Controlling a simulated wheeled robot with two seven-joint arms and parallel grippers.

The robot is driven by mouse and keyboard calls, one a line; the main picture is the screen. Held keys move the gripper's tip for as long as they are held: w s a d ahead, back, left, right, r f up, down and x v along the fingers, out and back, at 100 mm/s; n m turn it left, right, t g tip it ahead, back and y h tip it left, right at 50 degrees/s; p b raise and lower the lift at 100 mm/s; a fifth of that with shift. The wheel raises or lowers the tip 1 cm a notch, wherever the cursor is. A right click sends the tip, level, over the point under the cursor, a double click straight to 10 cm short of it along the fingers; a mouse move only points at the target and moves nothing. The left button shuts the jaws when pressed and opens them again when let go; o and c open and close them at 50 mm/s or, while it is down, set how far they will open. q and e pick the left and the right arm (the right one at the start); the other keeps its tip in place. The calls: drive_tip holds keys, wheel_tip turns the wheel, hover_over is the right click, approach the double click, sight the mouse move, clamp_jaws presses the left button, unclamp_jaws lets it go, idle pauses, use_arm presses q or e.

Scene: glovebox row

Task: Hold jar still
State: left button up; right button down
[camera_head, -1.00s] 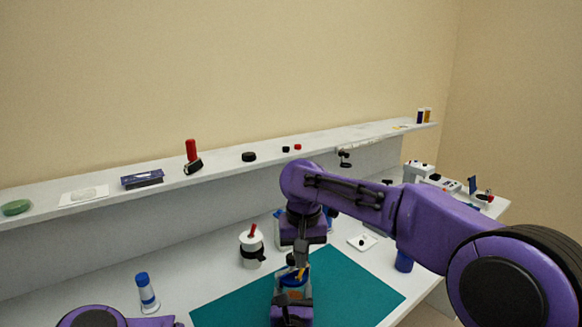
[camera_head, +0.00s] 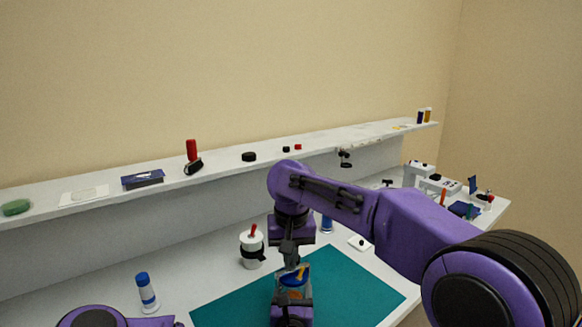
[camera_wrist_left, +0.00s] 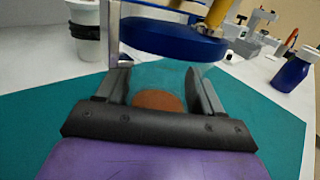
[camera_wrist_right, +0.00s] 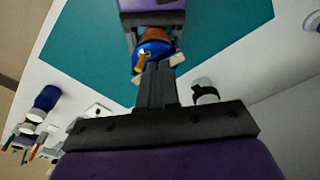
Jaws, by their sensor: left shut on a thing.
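The jar (camera_head: 293,294) is clear, with orange-brown contents (camera_wrist_left: 158,101) and a blue lid (camera_wrist_left: 172,41) carrying a yellow upright piece (camera_wrist_left: 217,12). It stands upright over the teal mat. My left gripper (camera_wrist_left: 160,84) is shut on the jar, one finger on each side of its body. My right gripper (camera_head: 290,263) is above the lid, pointing down. In the right wrist view its fingers (camera_wrist_right: 157,70) look together, beside the yellow piece on the lid. I cannot tell whether they touch the lid.
The teal mat (camera_head: 345,280) has free room right of the jar. A white cup with a black band (camera_head: 251,249) stands behind left, and a blue-capped bottle (camera_head: 147,291) farther left. A shelf (camera_head: 215,167) with small items runs behind. A blue bottle (camera_wrist_left: 292,70) stands right of the mat.

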idle(0.5)
drive_tip(key=shift+s+a+r, duration=0.15)
drive_tip(key=shift+s+a, duration=0.05)
drive_tip(key=shift+s, duration=0.1)
drive_tip(key=r, duration=0.5)
drive_tip(key=shift+w+d+r, duration=0.1)
drive_tip(key=shift+w+r, duration=0.25)
drive_tip(key=shift+r, duration=0.05)
drive_tip(key=shift+d+f, duration=0.45)
drive_tip(key=shift+f, duration=0.55)
drive_tip(key=shift+d+f, duration=0.45)
drive_tip(key=shift+f, duration=0.6)
drive_tip(key=shift+d+f, duration=0.45)
drive_tip(key=shift+f, duration=0.55)
drive_tip(key=shift+w, duration=0.2)
